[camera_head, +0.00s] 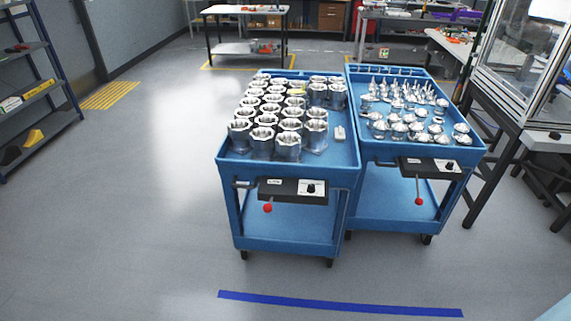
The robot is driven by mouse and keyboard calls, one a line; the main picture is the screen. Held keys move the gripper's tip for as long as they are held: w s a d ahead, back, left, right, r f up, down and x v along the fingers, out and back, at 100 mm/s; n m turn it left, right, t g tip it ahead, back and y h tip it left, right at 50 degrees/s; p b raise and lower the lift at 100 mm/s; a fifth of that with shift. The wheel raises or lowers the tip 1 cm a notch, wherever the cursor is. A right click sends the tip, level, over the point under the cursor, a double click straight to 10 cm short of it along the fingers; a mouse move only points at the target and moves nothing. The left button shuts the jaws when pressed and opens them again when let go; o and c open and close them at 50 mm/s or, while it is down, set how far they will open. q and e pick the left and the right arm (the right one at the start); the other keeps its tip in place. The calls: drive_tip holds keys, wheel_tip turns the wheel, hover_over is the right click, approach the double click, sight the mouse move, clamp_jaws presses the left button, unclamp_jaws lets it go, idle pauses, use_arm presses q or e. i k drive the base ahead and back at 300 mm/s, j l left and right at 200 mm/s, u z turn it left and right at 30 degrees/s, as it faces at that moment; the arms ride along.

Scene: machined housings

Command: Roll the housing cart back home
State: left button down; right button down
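The housing cart is probably the left blue cart (345,172), its top tray holding rows of silver machined housings (288,145). A dark handle panel (292,190) with a red-knobbed lever (267,208) is on its near end. The cart stands on its wheels right beside a second blue cart (470,155). I cannot tell whether the two touch. Neither of my grippers shows in the head view.
The second cart carries smaller shiny metal parts (415,128). A blue floor line (340,304) runs in front of both carts. A shelf rack (40,90) stands at the left, a glass-walled machine (515,65) at the right. The floor left of the carts is clear.

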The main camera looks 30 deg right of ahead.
sight(300, 222)
drive_tip(key=i+z, duration=0.1)
drive_tip(key=z, duration=0.35)
drive_tip(key=i+j+z, duration=0.1)
drive_tip(key=z, duration=0.35)
drive_tip(key=i+j+z, duration=0.4)
drive_tip(key=j, duration=0.25)
drive_tip(key=j+z, duration=0.25)
drive_tip(key=i+j, duration=0.1)
drive_tip(key=j, duration=0.3)
drive_tip(key=i+j+z, duration=0.15)
drive_tip(key=j, duration=0.6)
drive_tip(key=i+j, duration=0.1)
drive_tip(key=j, duration=0.3)
drive_tip(key=i+j, duration=0.1)
drive_tip(key=j, duration=0.35)
drive_tip(key=i+j+z, duration=0.1)
drive_tip(key=j, duration=0.3)
drive_tip(key=i+j, duration=0.1)
drive_tip(key=j, duration=0.35)
